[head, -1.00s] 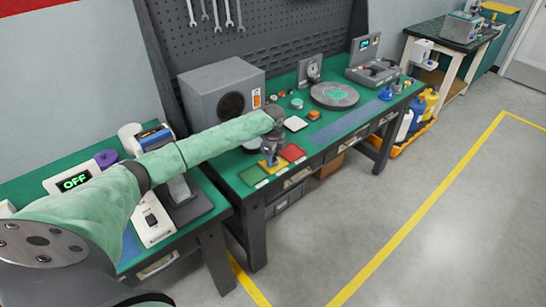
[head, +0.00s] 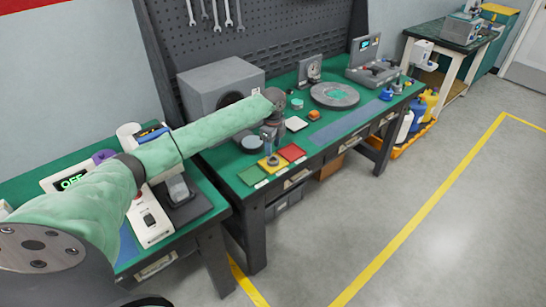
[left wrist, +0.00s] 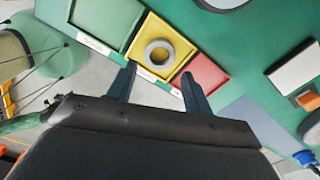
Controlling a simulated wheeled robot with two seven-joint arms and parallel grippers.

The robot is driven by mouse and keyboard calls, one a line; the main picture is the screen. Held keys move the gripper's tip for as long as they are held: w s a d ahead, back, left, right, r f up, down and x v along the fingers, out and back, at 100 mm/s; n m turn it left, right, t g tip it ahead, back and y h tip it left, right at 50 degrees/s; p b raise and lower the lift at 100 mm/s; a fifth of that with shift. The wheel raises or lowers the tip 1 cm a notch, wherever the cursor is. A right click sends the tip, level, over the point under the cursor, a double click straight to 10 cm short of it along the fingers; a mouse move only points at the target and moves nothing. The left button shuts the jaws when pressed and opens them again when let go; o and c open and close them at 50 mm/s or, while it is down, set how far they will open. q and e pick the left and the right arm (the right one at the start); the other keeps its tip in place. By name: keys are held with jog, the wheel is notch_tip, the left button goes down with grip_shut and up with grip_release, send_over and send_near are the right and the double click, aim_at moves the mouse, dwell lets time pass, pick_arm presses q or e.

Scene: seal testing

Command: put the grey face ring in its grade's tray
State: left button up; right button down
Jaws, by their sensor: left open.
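The grey face ring (left wrist: 159,52) lies flat in the yellow tray (left wrist: 152,24), near its middle, in the left wrist view. In the head view the ring is small beneath my gripper, in the yellow tray (head: 263,168). The green tray (left wrist: 103,20) is on one side and the red tray (left wrist: 209,73) on the other. My left gripper (left wrist: 158,80) is open, its two fingers apart with nothing between them, just short of the ring. It also shows in the head view (head: 271,153), above the yellow tray. My right gripper is not seen.
The blue strip (head: 345,124) is bare.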

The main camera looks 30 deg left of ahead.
pick_arm(q)
notch_tip(320, 180, up, 6)
jog(key=b, duration=0.1)
jog(key=s+d+f+n+t+h, duration=0.1)
jog(key=s+d+f+n, duration=0.2)
jog(key=s+d+f, duration=0.7)
jog(key=s+d+f+n+t+h, duration=0.25)
jog(key=s+d+f, duration=0.35)
jog(key=d+f, duration=0.75)
jog(key=s+f+n+g+y, duration=0.1)
jog(key=s+f+n, duration=0.4)
jog(key=s+f, duration=0.9)
jog(key=s+f+n+g+y, duration=0.1)
jog(key=s+f+n, duration=0.4)
jog(key=s+f, duration=0.9)
jog(key=s+y, duration=0.1)
jog(key=s, duration=0.5)
jog(key=shift+s+a+f, duration=0.35)
jog(key=shift+f, duration=0.05)
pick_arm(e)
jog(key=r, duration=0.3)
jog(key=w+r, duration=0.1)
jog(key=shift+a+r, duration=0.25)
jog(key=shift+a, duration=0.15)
pick_arm(q)
jog(key=shift+n, duration=0.25)
